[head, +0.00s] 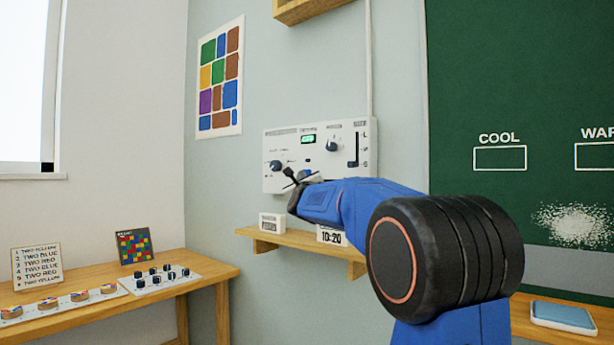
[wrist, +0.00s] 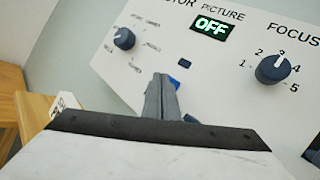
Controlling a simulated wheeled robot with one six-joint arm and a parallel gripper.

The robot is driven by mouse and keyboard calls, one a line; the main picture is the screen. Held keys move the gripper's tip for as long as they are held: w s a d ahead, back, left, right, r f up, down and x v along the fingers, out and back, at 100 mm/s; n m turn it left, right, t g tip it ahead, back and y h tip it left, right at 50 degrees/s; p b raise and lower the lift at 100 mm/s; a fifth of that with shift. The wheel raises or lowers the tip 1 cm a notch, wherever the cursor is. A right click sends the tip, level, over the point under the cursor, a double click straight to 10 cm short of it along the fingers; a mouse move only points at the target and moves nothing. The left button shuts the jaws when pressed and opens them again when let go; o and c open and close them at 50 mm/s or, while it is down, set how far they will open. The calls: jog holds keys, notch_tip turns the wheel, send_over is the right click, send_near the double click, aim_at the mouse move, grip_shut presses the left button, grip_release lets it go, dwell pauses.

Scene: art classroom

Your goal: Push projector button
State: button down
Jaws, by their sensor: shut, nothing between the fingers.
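The white control panel (head: 352,175) is on the wall in the head view and fills the upper part of the wrist view (wrist: 225,95). Its green display (wrist: 211,29) reads OFF under the word PICTURE. A dark knob (wrist: 124,39) is left of it, and the FOCUS knob (wrist: 273,68) is at right, pointing near 3. A small dark square (wrist: 187,63) lies below the display. A blue patch (wrist: 174,80), perhaps a button, is partly hidden behind my gripper (wrist: 160,80). My gripper (head: 291,176) is shut and empty before the panel's lower part. Contact cannot be told.
A slider (head: 353,150) is on the panel's right. A wooden table (head: 212,270) with painted items stands at lower left. The green chalkboard (head: 520,70) is at right.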

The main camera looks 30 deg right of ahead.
jog(key=shift+d, duration=0.15)
dwell(0.4)
jog(key=shift+w+d, duration=0.15)
jog(key=shift+d, duration=0.15)
dwell(0.3)
jog(key=shift+s+a, duration=0.2)
jog(key=shift+a, duration=0.25)
jog(key=shift+s+a, duration=0.35)
jog(key=shift+a, duration=0.6)
jog(key=shift+s+a, duration=0.3)
jog(key=shift+a, duration=0.6)
jog(key=shift+s+a, duration=0.35)
jog(key=shift+a, duration=0.6)
